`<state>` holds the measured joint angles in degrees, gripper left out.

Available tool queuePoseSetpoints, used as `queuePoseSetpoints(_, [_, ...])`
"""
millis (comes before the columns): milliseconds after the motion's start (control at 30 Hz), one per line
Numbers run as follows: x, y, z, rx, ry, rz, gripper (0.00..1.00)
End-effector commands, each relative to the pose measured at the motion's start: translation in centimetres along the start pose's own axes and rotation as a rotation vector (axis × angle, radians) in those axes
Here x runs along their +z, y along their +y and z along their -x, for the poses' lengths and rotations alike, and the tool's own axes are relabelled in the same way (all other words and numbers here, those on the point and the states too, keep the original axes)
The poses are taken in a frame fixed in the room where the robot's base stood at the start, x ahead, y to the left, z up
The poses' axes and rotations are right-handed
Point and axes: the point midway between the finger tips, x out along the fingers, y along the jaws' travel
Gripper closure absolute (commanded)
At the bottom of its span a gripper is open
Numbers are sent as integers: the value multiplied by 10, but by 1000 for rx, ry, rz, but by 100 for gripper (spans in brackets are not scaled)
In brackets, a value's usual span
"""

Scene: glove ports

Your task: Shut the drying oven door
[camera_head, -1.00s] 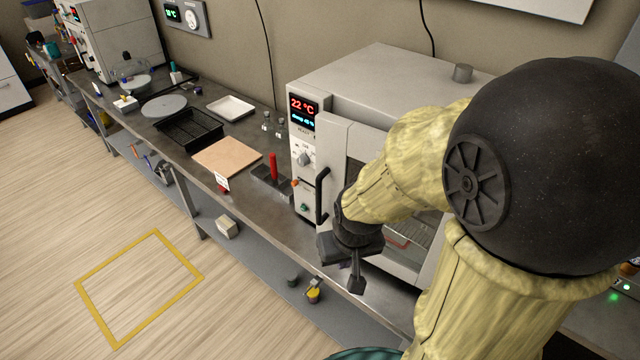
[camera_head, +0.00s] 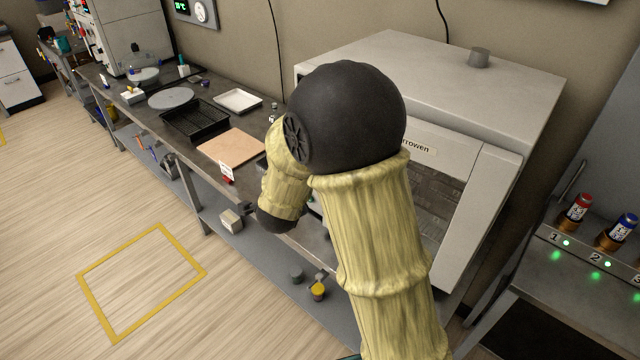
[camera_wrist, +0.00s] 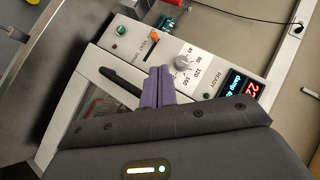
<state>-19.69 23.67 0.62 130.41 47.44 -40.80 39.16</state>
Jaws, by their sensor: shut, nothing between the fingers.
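The drying oven (camera_head: 420,70) is a pale grey box on the bench, with its front partly behind my arm in the head view. Its door (camera_head: 478,215) shows a window and a pale frame there; the handle side is hidden. In the wrist view the door (camera_wrist: 92,72) has a black bar handle (camera_wrist: 121,82), beside the control panel (camera_wrist: 215,78). The door lies close along the panel; I cannot tell whether a gap is left. My gripper (camera_wrist: 160,74) is shut and empty, its purple fingertips near the handle's panel-side end. Contact is unclear. The head view hides it.
Left along the bench are a tan board (camera_head: 231,146), a black tray (camera_head: 194,120) and a white tray (camera_head: 238,100). A lower shelf runs beneath. At the right, a stand (camera_head: 575,265) holds red- and blue-capped bottles. The floor at left is open.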

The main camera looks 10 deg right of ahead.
Motion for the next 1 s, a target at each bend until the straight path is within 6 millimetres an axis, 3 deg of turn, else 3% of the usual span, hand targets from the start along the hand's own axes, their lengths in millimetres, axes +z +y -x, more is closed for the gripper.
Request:
queuePoseSetpoints(100, [14,6,-18,-61,170,-196,100])
queuePoseSetpoints(200, [20,12,-22,-125,325,-351,100])
queuePoseSetpoints(500, [36,39,2,-315,682,-618,100])
queuePoseSetpoints(1000, [31,39,4,-336,720,-638,100])
